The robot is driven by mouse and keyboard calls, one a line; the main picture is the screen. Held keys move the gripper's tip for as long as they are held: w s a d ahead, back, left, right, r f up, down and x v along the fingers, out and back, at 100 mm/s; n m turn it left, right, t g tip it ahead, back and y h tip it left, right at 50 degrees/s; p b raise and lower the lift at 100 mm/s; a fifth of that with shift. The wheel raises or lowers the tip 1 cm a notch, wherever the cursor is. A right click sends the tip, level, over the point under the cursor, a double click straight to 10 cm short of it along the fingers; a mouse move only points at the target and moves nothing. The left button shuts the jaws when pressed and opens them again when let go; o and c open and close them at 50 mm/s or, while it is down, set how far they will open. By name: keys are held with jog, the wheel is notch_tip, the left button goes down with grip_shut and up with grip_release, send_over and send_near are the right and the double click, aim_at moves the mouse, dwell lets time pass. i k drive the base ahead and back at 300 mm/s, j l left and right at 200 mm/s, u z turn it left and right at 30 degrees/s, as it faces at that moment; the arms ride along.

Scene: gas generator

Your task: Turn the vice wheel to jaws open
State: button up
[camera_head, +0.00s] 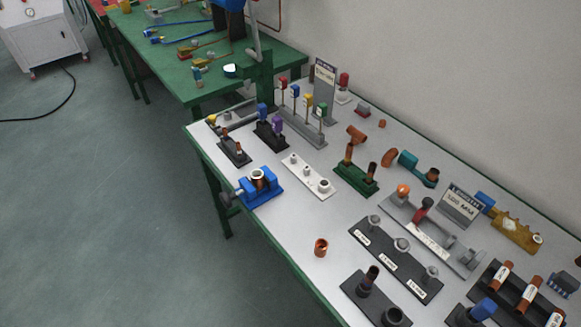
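A small blue vice (262,195) sits at the left edge of the grey-topped bench. Its dark grey wheel (226,198) is on its left side, out over the bench edge. A copper-coloured fitting with a pale ring on top (257,178) stands upright between the jaws. The jaw gap is too small to judge from here. My gripper is not in this view, and nothing is seen touching the wheel.
Fitting racks crowd the bench to the right, including a white strip (308,176) and a green block (356,181). A loose copper ring (321,247) lies nearer. Open floor (120,220) lies left of the wheel. A green table (185,60) stands behind.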

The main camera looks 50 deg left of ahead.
aim_at(226, 199)
jog(key=u, duration=2.3)
jog(key=i+j+u, duration=0.25)
jog(key=j, duration=0.35)
jog(key=i+j+u, duration=0.25)
jog(key=i+j, duration=0.25)
